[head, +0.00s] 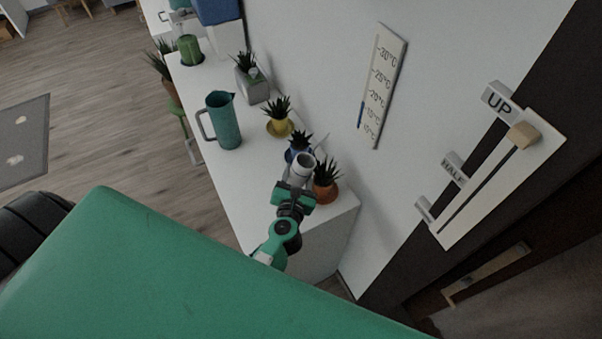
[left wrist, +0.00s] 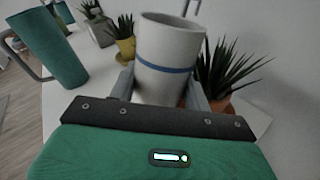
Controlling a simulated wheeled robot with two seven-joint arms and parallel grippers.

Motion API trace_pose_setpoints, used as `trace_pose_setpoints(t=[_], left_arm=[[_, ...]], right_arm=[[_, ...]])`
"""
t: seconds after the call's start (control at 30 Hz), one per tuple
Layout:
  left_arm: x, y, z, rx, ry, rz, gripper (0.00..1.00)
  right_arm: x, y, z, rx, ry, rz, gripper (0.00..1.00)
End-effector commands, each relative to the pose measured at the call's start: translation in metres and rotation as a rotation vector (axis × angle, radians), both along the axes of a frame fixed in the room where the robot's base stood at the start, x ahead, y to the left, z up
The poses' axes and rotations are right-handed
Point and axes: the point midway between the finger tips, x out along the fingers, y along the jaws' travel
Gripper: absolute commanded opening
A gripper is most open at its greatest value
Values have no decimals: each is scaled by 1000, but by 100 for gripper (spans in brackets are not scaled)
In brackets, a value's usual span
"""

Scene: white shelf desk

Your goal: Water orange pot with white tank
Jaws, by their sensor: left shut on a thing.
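The white tank (head: 304,167) is a white cylinder with an open top and a blue band, clear in the left wrist view (left wrist: 168,55). My left gripper (head: 296,186) is shut on it; its fingers show on both sides in the left wrist view (left wrist: 163,88). The tank looks roughly upright, tilted slightly if at all. The orange pot (head: 325,192) holds a spiky green plant and stands just right of the tank, near the shelf's near end. My right gripper is not in view.
A blue pot (head: 290,155) with a plant stands right behind the tank. A yellow pot (head: 279,128), a teal pitcher (head: 224,122) and a grey planter (head: 255,90) stand farther along the white shelf (head: 228,178). A wall rises close on the right.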

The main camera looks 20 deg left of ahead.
Motion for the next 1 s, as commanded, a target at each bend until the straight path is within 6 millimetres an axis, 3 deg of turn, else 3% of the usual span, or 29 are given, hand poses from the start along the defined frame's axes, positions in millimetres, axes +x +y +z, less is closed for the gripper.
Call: trace_pose_setpoints(t=[1.0], left_arm=[[0, 1, -4, 38, 26, 0, 17]], right_arm=[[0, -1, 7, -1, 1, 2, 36]])
